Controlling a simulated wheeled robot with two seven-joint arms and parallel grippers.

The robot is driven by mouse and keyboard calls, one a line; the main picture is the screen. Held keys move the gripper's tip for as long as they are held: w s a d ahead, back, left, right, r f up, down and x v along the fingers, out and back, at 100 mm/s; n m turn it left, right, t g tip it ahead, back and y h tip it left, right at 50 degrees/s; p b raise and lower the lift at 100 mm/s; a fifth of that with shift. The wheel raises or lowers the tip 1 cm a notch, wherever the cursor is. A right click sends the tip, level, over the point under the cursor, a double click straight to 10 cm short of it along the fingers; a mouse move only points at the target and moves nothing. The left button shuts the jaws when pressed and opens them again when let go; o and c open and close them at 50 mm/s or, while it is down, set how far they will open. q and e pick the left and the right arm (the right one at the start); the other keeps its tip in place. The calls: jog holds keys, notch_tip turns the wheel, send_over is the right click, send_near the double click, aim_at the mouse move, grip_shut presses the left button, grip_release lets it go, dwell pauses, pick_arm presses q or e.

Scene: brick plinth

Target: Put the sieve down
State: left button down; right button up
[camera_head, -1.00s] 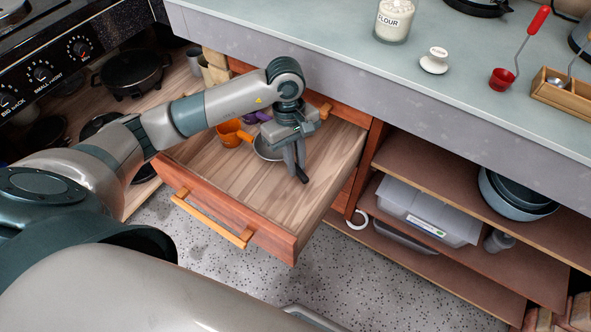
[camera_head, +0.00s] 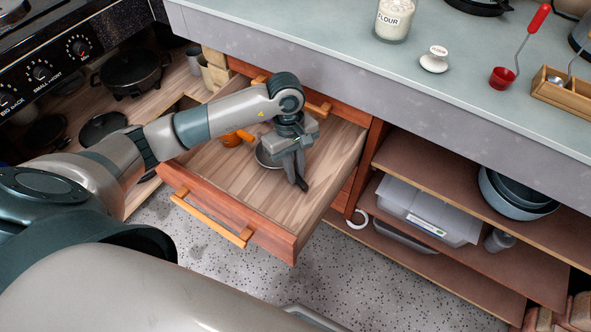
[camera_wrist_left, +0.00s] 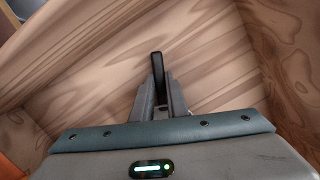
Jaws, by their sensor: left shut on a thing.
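The sieve (camera_head: 264,157) is a grey round bowl with a dark handle, low inside the open wooden drawer (camera_head: 225,175). My left gripper (camera_head: 296,172) points down into the drawer and is shut on the sieve's handle. In the left wrist view, the dark handle (camera_wrist_left: 158,68) stands out between the fingers (camera_wrist_left: 159,98), over the wood-grain drawer floor. The arm and gripper hide part of the sieve's bowl. I cannot tell whether the sieve touches the drawer floor. My right gripper is not in view.
An orange cup (camera_head: 232,139) lies in the drawer behind the sieve, partly hidden by my arm. The drawer's front-left floor is bare. The countertop (camera_head: 340,45) overhangs the drawer's back. Open shelves (camera_head: 440,170) with containers stand to the right.

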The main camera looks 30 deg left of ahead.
pick_arm(q)
jog(key=c, duration=1.7)
grip_release()
jog(key=shift+c, duration=0.2)
notch_tip(320, 180, up, 12)
jog(key=w+a, duration=0.1)
jog(key=shift+a, duration=0.35)
